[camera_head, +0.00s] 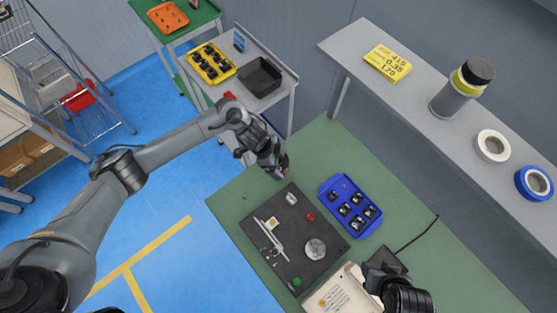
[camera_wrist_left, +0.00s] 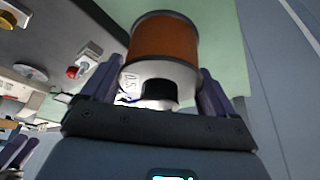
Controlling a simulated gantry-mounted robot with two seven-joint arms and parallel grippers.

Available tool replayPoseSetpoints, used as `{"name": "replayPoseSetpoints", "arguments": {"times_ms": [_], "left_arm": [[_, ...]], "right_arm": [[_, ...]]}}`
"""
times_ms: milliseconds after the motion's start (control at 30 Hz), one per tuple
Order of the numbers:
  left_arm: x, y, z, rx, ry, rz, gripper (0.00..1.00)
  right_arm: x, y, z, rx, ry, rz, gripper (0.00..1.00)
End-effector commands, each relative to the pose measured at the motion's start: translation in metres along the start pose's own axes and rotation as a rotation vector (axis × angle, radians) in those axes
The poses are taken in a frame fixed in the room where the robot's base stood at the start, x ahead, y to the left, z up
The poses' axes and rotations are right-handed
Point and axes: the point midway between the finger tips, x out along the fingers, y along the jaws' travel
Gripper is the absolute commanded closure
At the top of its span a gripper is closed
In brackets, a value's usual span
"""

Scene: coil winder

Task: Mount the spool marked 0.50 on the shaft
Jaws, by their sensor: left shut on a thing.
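My left gripper (camera_head: 279,171) is shut on a spool, above the green table near the far left corner of the dark coil winder plate (camera_head: 262,236). In the head view the spool is mostly hidden by the gripper. A small light grey fitting (camera_head: 291,198) stands on the plate near a red button (camera_head: 310,216); I cannot tell whether it carries the shaft. My right arm (camera_head: 405,295) shows at lower right; its fingers are not clear.
A blue tray (camera_head: 363,225) with several dark parts lies right of the plate. A round metal disc (camera_head: 315,248) and a green button (camera_head: 297,281) are on the plate. A beige case (camera_head: 340,294) is at the front. A grey shelf (camera_head: 430,125) holds tape rolls and a bottle.

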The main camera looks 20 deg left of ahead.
Motion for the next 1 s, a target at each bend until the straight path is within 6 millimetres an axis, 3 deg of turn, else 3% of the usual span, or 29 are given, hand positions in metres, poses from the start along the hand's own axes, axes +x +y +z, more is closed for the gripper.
{"name": "replayPoseSetpoints", "arguments": {"times_ms": [1000], "left_arm": [[0.021,-0.001,0.008,0.001,0.002,-0.001,0.69]], "right_arm": [[0.013,0.000,0.004,-0.003,-0.001,0.002,0.50]]}}
